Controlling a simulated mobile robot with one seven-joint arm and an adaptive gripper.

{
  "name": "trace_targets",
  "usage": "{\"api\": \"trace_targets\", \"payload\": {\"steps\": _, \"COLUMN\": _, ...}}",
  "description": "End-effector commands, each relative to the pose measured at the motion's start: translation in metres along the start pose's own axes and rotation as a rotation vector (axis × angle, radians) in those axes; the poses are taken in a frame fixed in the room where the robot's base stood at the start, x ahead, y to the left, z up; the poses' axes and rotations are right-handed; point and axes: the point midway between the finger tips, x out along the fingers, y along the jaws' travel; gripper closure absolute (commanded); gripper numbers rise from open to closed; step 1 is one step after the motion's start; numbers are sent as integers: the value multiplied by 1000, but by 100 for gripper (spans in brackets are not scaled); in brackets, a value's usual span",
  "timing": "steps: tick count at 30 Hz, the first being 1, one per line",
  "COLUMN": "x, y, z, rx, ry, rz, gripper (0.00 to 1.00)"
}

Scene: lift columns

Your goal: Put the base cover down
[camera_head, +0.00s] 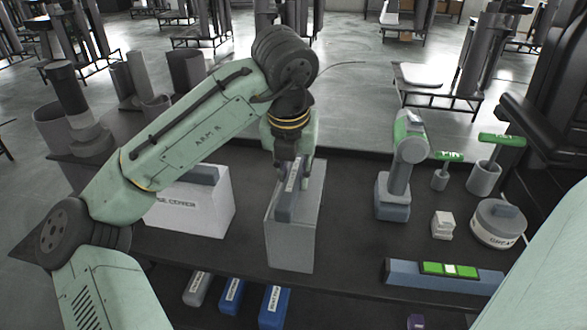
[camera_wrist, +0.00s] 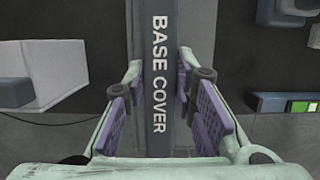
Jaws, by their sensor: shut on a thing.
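The base cover (camera_head: 290,235) is a tall light-grey box with a dark blue-grey bar along its top. The bar reads "BASE COVER" in the wrist view (camera_wrist: 160,75). My gripper (camera_head: 292,170) is shut on this bar, with the purple finger pads (camera_wrist: 165,115) on either side of it. The box is upright below my gripper; I cannot tell whether its underside touches the table. A second pale box (camera_head: 190,208), with a dark bar on top and a label ending "SE COVER", is to its left, partly behind my arm.
The dark table (camera_head: 345,245) has bare room right of the held box. Further right are a green-and-grey device (camera_head: 400,165), a small white block (camera_head: 443,225), a round lidded container (camera_head: 497,224) and a long blue-grey bar (camera_head: 410,275). Blue labelled pieces (camera_head: 274,305) lie along the front.

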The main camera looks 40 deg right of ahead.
Motion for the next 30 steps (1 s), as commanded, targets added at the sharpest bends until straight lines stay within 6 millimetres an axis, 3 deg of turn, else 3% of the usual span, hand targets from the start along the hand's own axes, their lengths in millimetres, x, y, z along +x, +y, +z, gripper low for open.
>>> {"api": "trace_targets", "payload": {"steps": 10, "x": 1, "y": 0, "z": 0, "rx": 0, "ry": 1, "rz": 0, "gripper": 55}}
{"api": "trace_targets", "payload": {"steps": 20, "x": -2, "y": 0, "z": 0, "rx": 0, "ry": 0, "rz": 1, "gripper": 55}}
{"api": "trace_targets", "payload": {"steps": 25, "x": -21, "y": 0, "z": 1, "rx": 0, "ry": -3, "rz": 1, "gripper": 55}}
{"api": "trace_targets", "payload": {"steps": 30, "x": -59, "y": 1, "z": 1, "rx": 0, "ry": -4, "rz": 5, "gripper": 55}}
